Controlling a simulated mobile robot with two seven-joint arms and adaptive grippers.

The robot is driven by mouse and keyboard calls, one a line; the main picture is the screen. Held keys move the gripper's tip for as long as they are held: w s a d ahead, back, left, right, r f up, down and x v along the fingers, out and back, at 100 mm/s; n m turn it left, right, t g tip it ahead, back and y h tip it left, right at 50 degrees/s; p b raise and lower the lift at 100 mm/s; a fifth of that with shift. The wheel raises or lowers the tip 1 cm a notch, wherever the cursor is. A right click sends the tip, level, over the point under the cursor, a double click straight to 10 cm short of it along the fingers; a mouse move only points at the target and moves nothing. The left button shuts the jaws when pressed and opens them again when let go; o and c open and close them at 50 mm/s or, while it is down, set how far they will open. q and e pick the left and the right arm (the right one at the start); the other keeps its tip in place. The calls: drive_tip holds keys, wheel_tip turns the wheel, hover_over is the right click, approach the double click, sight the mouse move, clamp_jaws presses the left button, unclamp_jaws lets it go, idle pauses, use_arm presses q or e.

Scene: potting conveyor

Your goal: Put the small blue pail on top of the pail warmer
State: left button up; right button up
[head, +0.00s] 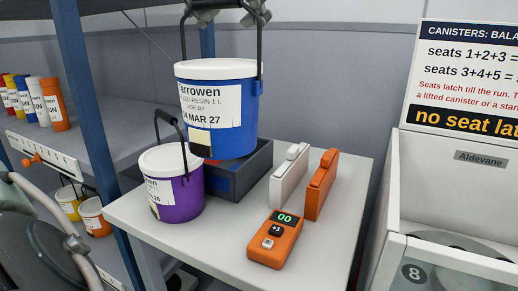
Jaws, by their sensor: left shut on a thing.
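A blue pail (225,125) with a white lid and a white label hangs upright by its raised dark handle. My left gripper (228,13) shows at the top edge, shut on that handle; most of it is cut off by the frame. The pail is in front of or over a dark grey, low open box (245,180) on a white table and hides part of it. I cannot tell whether the pail touches the box, or whether the box is the pail warmer. My right gripper is not in view.
A purple pail (178,198) with its handle up stands left of the box on the white table (225,225). An orange device (275,240) reading 00 lies in front. White (289,177) and orange (320,186) upright cases stand right. A blue shelf post (82,90) rises at left.

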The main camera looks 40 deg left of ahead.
sight(234, 140)
use_arm(q)
wheel_tip(234, 140, down, 9)
drive_tip(key=shift+s+f, duration=0.15)
wheel_tip(234, 140, down, 4)
drive_tip(key=shift+f+b, duration=0.25)
drive_tip(key=shift+b, duration=0.05)
wheel_tip(234, 140, down, 3)
drive_tip(key=shift+f+b, duration=0.2)
drive_tip(key=shift+b, duration=0.9)
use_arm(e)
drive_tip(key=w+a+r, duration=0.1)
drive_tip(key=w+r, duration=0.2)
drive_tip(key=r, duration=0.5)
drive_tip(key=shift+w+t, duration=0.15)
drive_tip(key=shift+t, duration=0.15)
use_arm(q)
drive_tip(key=o, duration=2.1)
drive_tip(key=shift+f, duration=0.1)
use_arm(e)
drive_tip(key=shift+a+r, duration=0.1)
